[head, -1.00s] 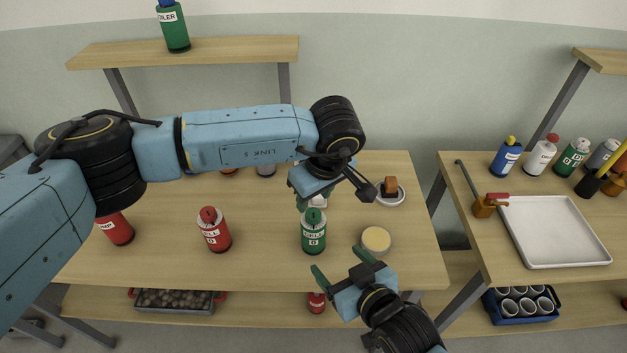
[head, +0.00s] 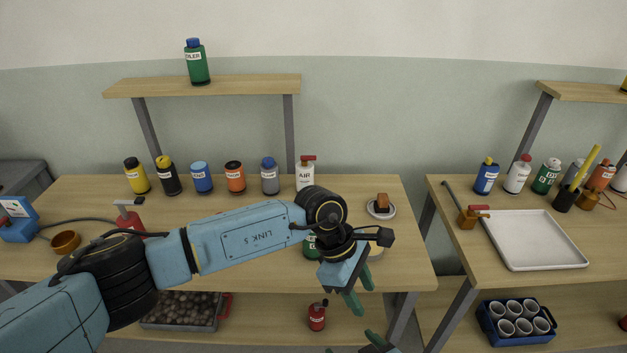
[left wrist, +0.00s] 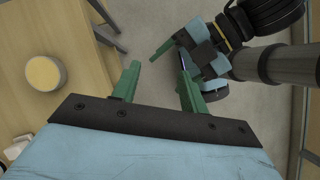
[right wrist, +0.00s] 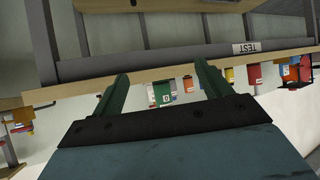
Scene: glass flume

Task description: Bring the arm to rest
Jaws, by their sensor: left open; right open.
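My left arm reaches across the main bench from the left in the head view. My left gripper (head: 360,290) is open and empty, over the bench's front edge and tilted down.
The main bench (head: 90,215) carries several cans along its back. A green can (head: 310,247) and a round yellow-topped tub (head: 376,250) are partly hidden by my left arm. A sponge lies on a saucer (head: 381,213). The right bench holds a white tray (head: 535,245). A crate (head: 515,325) of cups sits below.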

